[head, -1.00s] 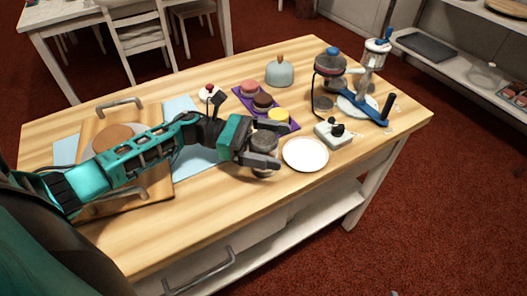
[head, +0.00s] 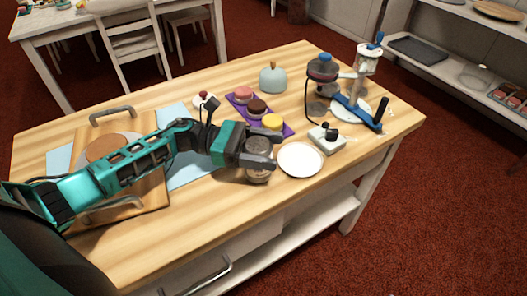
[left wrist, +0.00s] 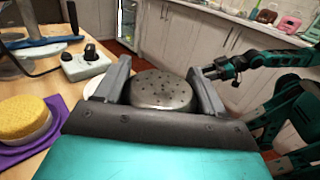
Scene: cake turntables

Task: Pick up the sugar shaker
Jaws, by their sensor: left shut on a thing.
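The sugar shaker (head: 258,174) is a grey, round metal shaker standing upright near the front of the wooden table. Its perforated domed lid (left wrist: 160,91) shows between the fingers in the left wrist view. My left gripper (head: 263,152) is shut on the sugar shaker, with one finger on each side. The gripper hides part of the shaker in the head view, and I cannot tell whether its base touches the table. My right gripper (left wrist: 216,72) shows small at the right of the left wrist view; its jaw state is unclear.
A white plate (head: 300,160) lies just right of the shaker. A white control box (head: 327,139) and a stand with a blue base (head: 358,115) are farther right. A purple tray (head: 238,106) with round cakes lies behind. The table's front edge is clear.

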